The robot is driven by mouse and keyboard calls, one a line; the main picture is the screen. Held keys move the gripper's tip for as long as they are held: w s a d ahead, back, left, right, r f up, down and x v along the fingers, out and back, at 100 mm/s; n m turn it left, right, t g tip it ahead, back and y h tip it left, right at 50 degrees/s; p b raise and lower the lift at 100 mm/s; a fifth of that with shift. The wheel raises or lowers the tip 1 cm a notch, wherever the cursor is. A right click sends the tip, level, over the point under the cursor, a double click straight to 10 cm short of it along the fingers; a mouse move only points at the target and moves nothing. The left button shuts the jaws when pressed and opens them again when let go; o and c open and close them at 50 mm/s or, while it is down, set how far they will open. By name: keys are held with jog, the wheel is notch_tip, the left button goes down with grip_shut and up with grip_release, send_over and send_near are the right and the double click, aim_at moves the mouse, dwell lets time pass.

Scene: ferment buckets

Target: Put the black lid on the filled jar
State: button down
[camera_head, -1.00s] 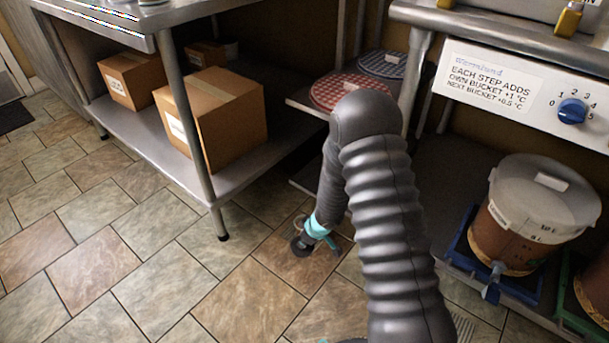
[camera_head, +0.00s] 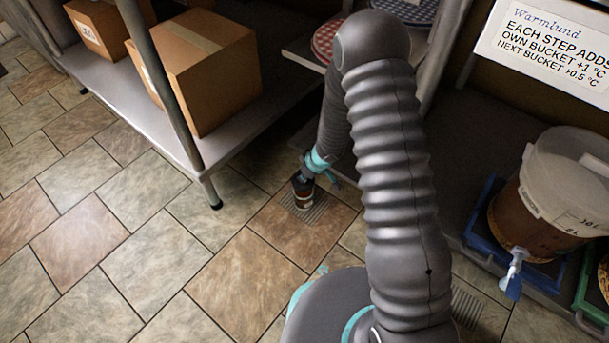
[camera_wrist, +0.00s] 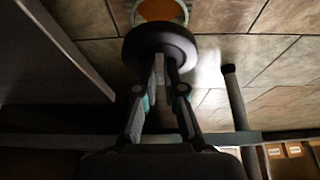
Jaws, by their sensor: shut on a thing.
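My gripper (camera_wrist: 166,85) is shut on the black lid (camera_wrist: 160,42), a round dark disc held at the fingertips in the wrist view. Beyond the lid, at the top edge, is the filled jar (camera_wrist: 160,10), seen as an orange-brown round with a pale rim, partly cut off and partly hidden by the lid. In the head view my gripper (camera_head: 302,178) is low over the floor, small and partly hidden. The jar (camera_head: 304,199) shows there just below it, brown with a pale band. I cannot tell whether lid and jar touch.
A floor grate (camera_head: 312,212) lies around the jar. A steel shelf (camera_head: 245,145) with cardboard boxes (camera_head: 198,70) stands left, its leg (camera_head: 208,190) near. A brown-filled bucket (camera_head: 550,200) with a tap (camera_head: 515,270) is right. Tiled floor at left is clear.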

aim_at(306, 182)
notch_tip(306, 182, down, 2)
jog(key=shift+f+b, duration=0.15)
jog(key=shift+b, duration=0.9)
jog(key=shift+f, duration=0.9)
jog(key=shift+s+p, duration=0.1)
jog(key=shift+p, duration=0.25)
jog(key=shift+f+p, duration=0.2)
jog(key=shift+p, duration=0.15)
dwell(1.5)
jog(key=c, duration=0.7)
grip_release()
jog(key=shift+r, duration=0.1)
jog(key=shift+r+p, duration=3.45)
jog(key=shift+p, duration=0.6)
